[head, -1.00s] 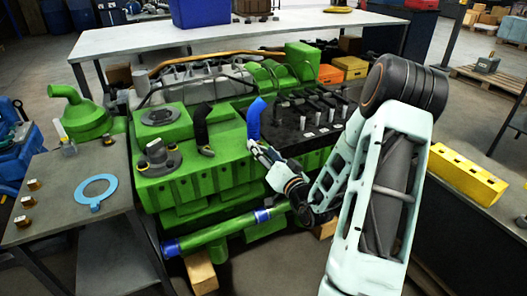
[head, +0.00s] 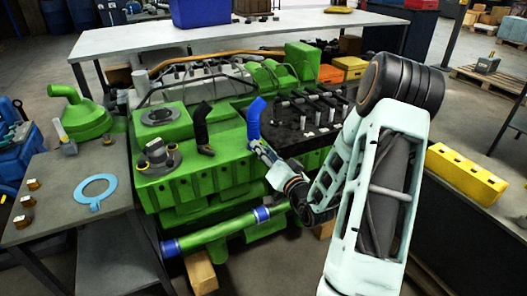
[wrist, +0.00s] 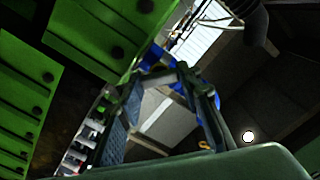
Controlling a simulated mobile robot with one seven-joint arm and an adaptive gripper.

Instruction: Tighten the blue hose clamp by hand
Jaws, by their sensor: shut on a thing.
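A short blue hose (head: 254,118) stands up, bent at its top, on the front edge of the green engine (head: 185,182). My gripper (head: 254,147) reaches in from the right and is at the foot of this hose. In the wrist view, the fingers of my gripper (wrist: 160,72) converge at their tips on a blue part, the blue hose clamp (wrist: 154,57). The gripper is shut on it. The fingertips cover most of the clamp, so its screw cannot be made out.
A black hose (head: 202,125) stands left of the blue one. A green pipe with blue bands (head: 215,234) runs low along the engine's front. A side table (head: 60,190) holds a blue ring gasket (head: 95,190). A yellow block (head: 466,174) lies at right.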

